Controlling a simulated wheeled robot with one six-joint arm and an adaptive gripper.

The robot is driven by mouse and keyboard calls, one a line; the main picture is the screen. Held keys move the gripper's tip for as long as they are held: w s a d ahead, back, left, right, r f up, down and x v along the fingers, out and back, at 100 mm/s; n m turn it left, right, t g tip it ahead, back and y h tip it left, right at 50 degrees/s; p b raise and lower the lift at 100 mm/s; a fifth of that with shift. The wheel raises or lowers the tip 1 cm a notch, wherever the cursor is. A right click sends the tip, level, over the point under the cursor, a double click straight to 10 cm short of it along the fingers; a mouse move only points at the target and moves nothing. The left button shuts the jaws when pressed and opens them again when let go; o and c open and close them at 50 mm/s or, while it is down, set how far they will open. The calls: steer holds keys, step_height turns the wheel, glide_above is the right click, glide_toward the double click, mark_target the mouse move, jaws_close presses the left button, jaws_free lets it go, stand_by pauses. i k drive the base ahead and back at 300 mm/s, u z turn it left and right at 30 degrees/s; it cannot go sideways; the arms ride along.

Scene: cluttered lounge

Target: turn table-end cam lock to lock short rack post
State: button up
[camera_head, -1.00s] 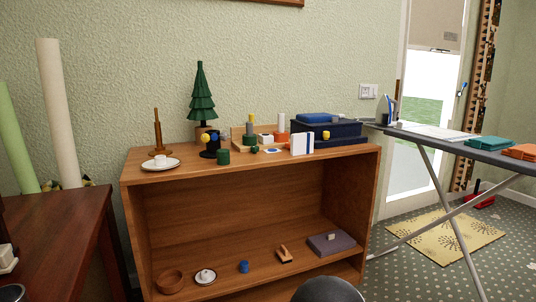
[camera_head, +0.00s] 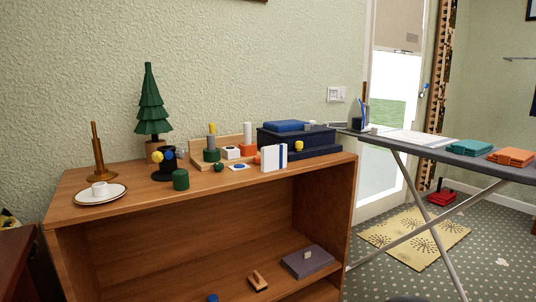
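I cannot make out a cam lock or a short rack post for certain. A wooden rack-like stand (camera_head: 194,147) is on top of the wooden shelf unit (camera_head: 110,206), with a green-and-yellow upright piece (camera_head: 211,143) and a white upright cylinder (camera_head: 247,137) by it. The ironing board (camera_head: 490,165) stands at the right; a small grey piece (camera_head: 373,131) sits at its near left end, too small to identify. My gripper is not in view.
Folded cloths (camera_head: 470,148) lie on the board. Its slanting legs (camera_head: 430,220) cross above the floor mat (camera_head: 416,238).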

mark_target(218, 166)
steer(key=z, duration=0.25)
steer(key=i, duration=0.75)
steer(key=u, duration=0.5)
steer(key=i, duration=0.7)
steer(key=u, duration=0.65)
